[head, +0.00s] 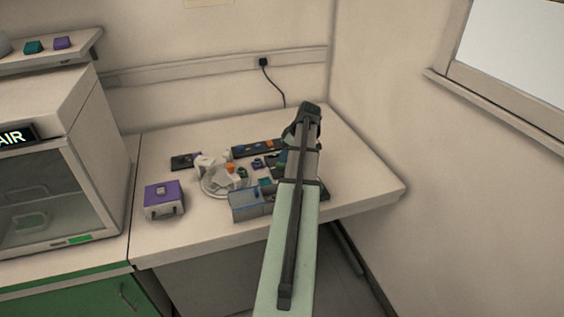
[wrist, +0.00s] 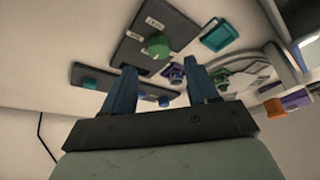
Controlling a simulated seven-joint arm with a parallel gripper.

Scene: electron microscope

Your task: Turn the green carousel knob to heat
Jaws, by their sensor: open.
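The green knob (wrist: 157,45) sits on a dark panel (wrist: 182,33) in the wrist view, with small white labels (wrist: 155,22) beside it. Their text is too small to read surely. My gripper (wrist: 161,64) is open, its two blue fingers apart and nothing between them. The knob appears just beyond the fingertips, between their lines; I cannot tell the exact gap. In the head view my arm covers part of the panel area, and neither the knob nor the fingertips can be made out clearly.
A teal square dish (wrist: 221,33) and a small purple part (wrist: 173,73) lie near the panel. A purple box (head: 164,198), a round plate with white pieces and a blue-grey tray (head: 250,205) stand on the table. The table's right end (head: 375,185) is clear.

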